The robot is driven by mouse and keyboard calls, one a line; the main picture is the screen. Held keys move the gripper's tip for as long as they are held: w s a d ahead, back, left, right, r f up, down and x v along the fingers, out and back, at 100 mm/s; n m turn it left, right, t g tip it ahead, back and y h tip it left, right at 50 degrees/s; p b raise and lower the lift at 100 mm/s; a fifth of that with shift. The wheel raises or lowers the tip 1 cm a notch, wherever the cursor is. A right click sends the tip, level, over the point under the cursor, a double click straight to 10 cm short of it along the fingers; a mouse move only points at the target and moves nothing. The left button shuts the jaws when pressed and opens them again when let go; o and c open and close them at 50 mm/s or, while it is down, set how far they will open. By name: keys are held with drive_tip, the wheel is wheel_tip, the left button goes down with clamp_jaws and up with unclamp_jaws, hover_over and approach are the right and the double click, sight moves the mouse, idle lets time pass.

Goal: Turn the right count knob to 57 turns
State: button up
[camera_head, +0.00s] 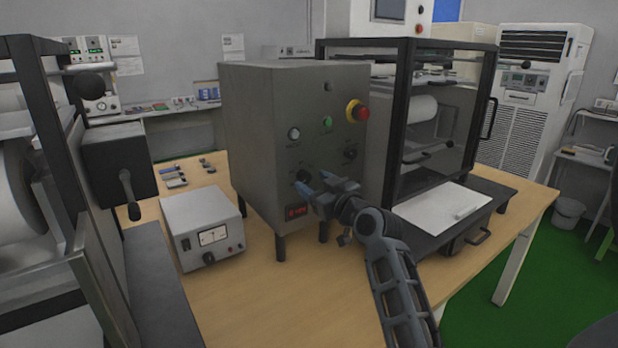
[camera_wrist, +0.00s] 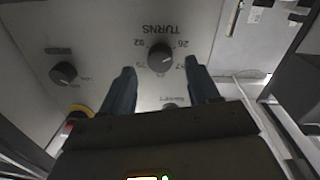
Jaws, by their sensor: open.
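The grey control box (camera_head: 262,130) stands on the wooden table with its knobs on the front panel. In the wrist view, which is upside down, a round dark knob (camera_wrist: 160,58) sits under the printed word TURNS, with numbers around it that are small and partly covered; its pointer setting is unclear. My gripper (camera_head: 314,184) is open in front of the panel's lower left. In the wrist view, the open blue fingers (camera_wrist: 160,82) stand on either side of this knob, with a gap to each side. A second dark knob (camera_head: 350,151) is further right; it also shows in the wrist view (camera_wrist: 63,73).
A red and yellow emergency button (camera_head: 358,111) and a green button (camera_head: 327,123) are higher on the panel. A small metered box (camera_head: 201,225) stands to the left. A black-framed glass cabinet (camera_head: 436,115) stands close on the right. The front tabletop is mostly clear.

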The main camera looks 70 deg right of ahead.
sight(304, 177)
drive_tip(key=shift+x, duration=1.5)
drive_tip(key=c, duration=1)
drive_tip(key=shift+a+m+p, duration=0.1)
drive_tip(key=shift+m+p, duration=0.2)
drive_tip(key=shift+m, duration=0.1)
drive_tip(key=m+p, duration=0.1)
drive_tip(key=m, duration=0.1)
drive_tip(key=shift+r+m, duration=0.1)
drive_tip(key=shift+m, duration=0.2)
drive_tip(key=m+p, duration=0.1)
drive_tip(key=m, duration=0.2)
drive_tip(key=shift+m+y, duration=0.3)
drive_tip(key=m+p, duration=0.2)
drive_tip(key=m, duration=0.2)
drive_tip(key=shift+s+m, duration=0.1)
drive_tip(key=shift+m, duration=0.3)
